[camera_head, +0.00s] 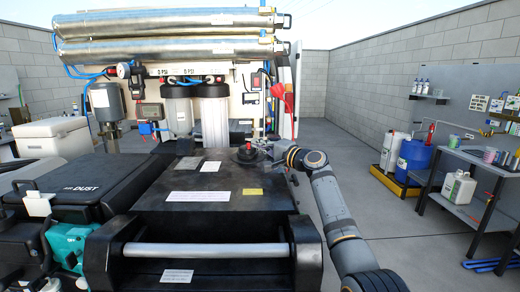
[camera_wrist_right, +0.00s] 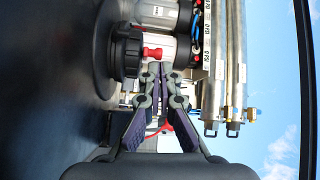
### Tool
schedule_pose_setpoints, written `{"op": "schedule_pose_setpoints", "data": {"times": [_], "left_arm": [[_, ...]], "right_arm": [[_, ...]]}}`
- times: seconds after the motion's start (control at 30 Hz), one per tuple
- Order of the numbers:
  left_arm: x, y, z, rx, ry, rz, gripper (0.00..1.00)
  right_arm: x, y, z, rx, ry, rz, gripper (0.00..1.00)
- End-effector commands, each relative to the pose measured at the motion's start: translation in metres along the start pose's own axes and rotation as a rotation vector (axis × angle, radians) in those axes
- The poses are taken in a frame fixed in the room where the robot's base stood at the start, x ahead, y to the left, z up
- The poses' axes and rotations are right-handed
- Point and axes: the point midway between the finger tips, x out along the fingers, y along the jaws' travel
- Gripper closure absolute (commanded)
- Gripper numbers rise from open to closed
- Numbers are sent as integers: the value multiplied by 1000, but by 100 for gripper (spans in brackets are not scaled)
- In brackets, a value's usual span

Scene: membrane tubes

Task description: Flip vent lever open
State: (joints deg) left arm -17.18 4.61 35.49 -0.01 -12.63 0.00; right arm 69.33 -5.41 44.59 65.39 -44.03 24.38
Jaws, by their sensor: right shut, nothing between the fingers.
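A small red lever (camera_wrist_right: 153,52) shows in the right wrist view, at the side of a round black ribbed cap (camera_wrist_right: 128,52). In the head view the black cap (camera_head: 246,156) stands on the dark lid, with a bit of red at its top. I take this red part for the vent lever; whether it is open or closed is not clear. My right gripper (camera_wrist_right: 160,68) is shut and empty, its tips close to the red lever in the picture; I cannot tell if they touch. The right gripper (camera_head: 268,148) also shows beside the cap in the head view. My left gripper is not in view.
The cap stands on a wide black lid (camera_head: 225,185) with paper labels. Behind are clear filter housings (camera_head: 215,115), silver membrane tubes (camera_head: 170,25) and red parts hanging on a panel. Blue drum (camera_head: 413,160) and grey bench (camera_head: 480,170) stand right, beyond open floor.

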Motion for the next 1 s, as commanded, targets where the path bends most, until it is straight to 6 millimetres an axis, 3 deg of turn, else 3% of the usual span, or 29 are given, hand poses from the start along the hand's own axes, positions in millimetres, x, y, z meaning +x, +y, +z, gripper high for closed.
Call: {"op": "schedule_pose_setpoints", "data": {"times": [0.07,0.27,0.7,1.0], "left_arm": [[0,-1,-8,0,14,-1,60],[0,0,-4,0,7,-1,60],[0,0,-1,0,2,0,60],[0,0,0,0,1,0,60]], "right_arm": [[-1,0,0,0,0,1,100],[-16,1,-1,0,1,-2,100],[-103,0,1,-3,2,1,100],[-121,-1,2,-2,0,0,100]]}}
